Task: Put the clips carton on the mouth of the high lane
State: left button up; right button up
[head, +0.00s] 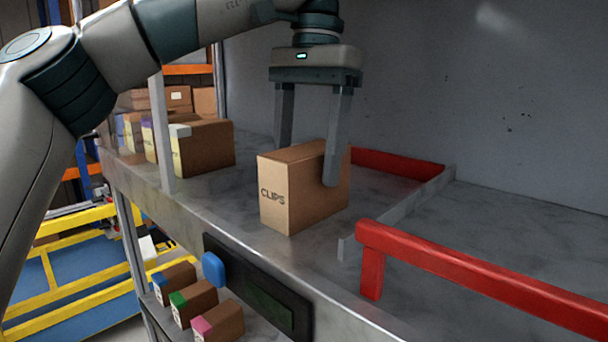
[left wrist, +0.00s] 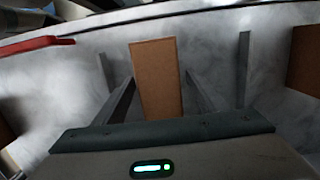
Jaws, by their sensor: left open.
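The clips carton (head: 286,205), a brown box marked CLIPS, stands upright on the grey upper deck (head: 225,205) near its front edge. My left gripper (head: 309,165) is above it, pointing down, with its open fingers on opposite sides of the carton. The near finger overlaps the carton's right part; the far fingertip is hidden behind it. In the left wrist view the carton's top (left wrist: 156,80) shows between the two fingers, with gaps beside it. The deck's high lane has no readable label, so I cannot tell its mouth for certain. My right gripper is not in view.
A red rail (head: 480,275) and a low metal divider (head: 395,213) stand right of the carton, with a red bar (head: 400,164) behind. Several cartons (head: 207,147) stand at left behind a post (head: 161,130). Small colour-marked boxes (head: 195,300) sit below. The deck at right is clear.

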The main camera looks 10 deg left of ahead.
pick_arm(q)
jog(key=shift+w+d+r, duration=0.1)
jog(key=shift+w+r, duration=0.05)
jog(key=shift+r, duration=1.55)
